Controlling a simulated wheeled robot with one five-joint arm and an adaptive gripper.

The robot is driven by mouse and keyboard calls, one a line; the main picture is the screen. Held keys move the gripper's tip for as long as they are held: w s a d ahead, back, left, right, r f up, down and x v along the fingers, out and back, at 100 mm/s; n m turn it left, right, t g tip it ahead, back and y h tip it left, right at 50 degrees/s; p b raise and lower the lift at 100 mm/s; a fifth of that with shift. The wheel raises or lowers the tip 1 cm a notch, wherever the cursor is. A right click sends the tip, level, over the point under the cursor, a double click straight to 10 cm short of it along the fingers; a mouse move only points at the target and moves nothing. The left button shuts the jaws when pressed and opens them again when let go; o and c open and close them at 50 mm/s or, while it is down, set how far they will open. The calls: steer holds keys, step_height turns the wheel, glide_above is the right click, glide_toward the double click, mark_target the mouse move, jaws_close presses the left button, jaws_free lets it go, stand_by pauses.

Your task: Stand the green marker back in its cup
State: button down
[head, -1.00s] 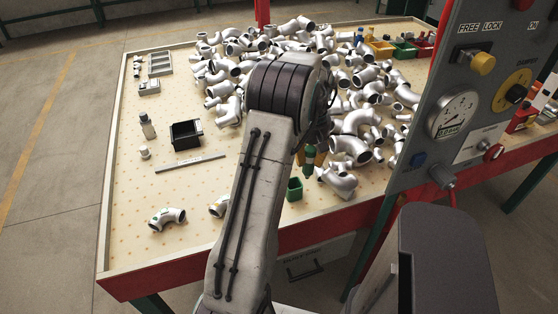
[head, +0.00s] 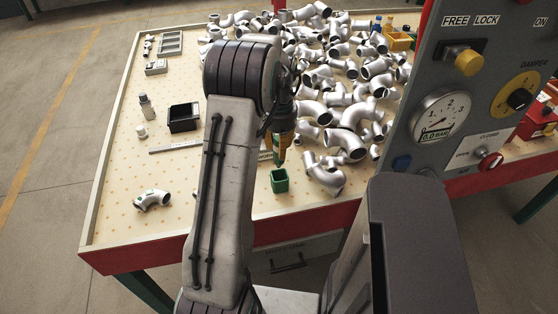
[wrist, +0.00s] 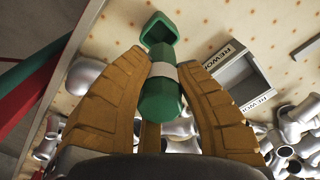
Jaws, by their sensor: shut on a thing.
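The green marker with a white band (wrist: 162,90) is in my gripper (wrist: 162,62), between the two ochre fingers in the wrist view. In the head view the marker's green lower end (head: 281,157) points down below my gripper (head: 281,138). The small square green cup (head: 280,182) stands on the table near its front edge, just below the marker in the head view. In the wrist view the cup (wrist: 158,24) shows beyond the marker's far end and partly overlaps it. I cannot tell the exact gap between them. My arm hides part of the gripper.
A pile of silver pipe castings (head: 335,95) lies close right of and behind the cup. A grey box labelled REWORK (wrist: 238,78) is near the gripper. A control panel (head: 440,140) stands at right. A black bin (head: 184,117) and a single casting (head: 152,200) are left.

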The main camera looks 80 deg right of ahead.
mark_target(280, 170)
steer(key=shift+m, duration=1.3)
step_height(280, 170, down, 9)
steer(key=shift+p, duration=0.4)
steer(key=shift+a+f, duration=0.15)
steer(key=shift+f, duration=0.2)
steer(key=c, duration=1.3)
jaws_free()
steer(key=shift+f, duration=0.1)
steer(key=shift+c, duration=0.2)
steer(key=o, duration=0.3)
